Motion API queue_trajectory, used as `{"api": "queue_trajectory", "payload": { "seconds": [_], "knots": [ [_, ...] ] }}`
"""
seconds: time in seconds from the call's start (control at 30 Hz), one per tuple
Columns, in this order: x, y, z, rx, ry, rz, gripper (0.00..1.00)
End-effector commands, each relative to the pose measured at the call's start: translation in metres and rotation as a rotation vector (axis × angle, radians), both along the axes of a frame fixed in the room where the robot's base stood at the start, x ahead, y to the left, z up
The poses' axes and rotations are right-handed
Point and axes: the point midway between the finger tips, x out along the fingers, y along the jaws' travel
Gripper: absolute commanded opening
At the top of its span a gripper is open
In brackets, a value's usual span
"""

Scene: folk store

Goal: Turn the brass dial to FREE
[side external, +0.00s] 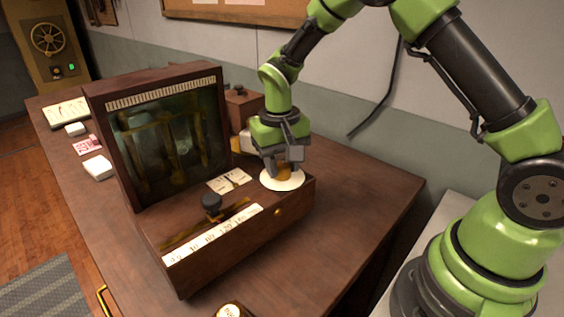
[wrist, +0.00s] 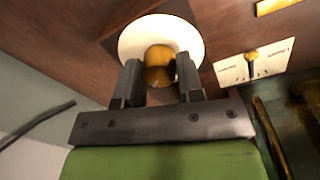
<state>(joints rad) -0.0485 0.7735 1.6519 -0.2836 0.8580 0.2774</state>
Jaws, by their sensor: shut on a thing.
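The brass dial (wrist: 158,66) stands on a round white plate (wrist: 134,34) at the right end of the wooden box's top. The same dial (side external: 284,169) shows in the side external view, partly hidden by the fingers. My gripper (wrist: 160,82) points down over the plate, with one finger on each side of the dial, shut on it. The wooden box (side external: 292,208) has an upright framed glass panel (side external: 170,140) at its back. I cannot read any marking on the white plate, so the dial's setting cannot be told.
A small card with a lever (side external: 229,181) lies left of the dial. A black knob (side external: 211,202) stands on a slot behind a numbered strip (side external: 213,236). The panel frame rises close to my gripper's left. The table's right side (side external: 375,190) is clear.

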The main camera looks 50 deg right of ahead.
Motion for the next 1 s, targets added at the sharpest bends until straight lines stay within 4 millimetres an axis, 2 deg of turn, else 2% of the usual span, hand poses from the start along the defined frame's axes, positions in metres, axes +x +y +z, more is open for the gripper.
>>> {"api": "queue_trajectory", "payload": {
  "seconds": [0.3,0.8,0.83,0.9,0.93,1.0],
  "knots": [
    [0.0006,-0.0002,0.0011,0.0,-0.002,-0.106,0.11],
    [0.0008,-0.0003,0.0012,0.0,-0.003,-0.121,0.11],
    [0.0008,-0.0003,0.0012,0.0,-0.003,-0.121,0.39],
    [0.0008,-0.0002,0.0012,0.0,-0.003,-0.121,0.55],
    [0.0007,-0.0001,0.0011,0.0,-0.003,-0.121,0.6],
    [0.0006,-0.0001,0.0008,0.0,-0.003,-0.121,0.6]
  ]
}}
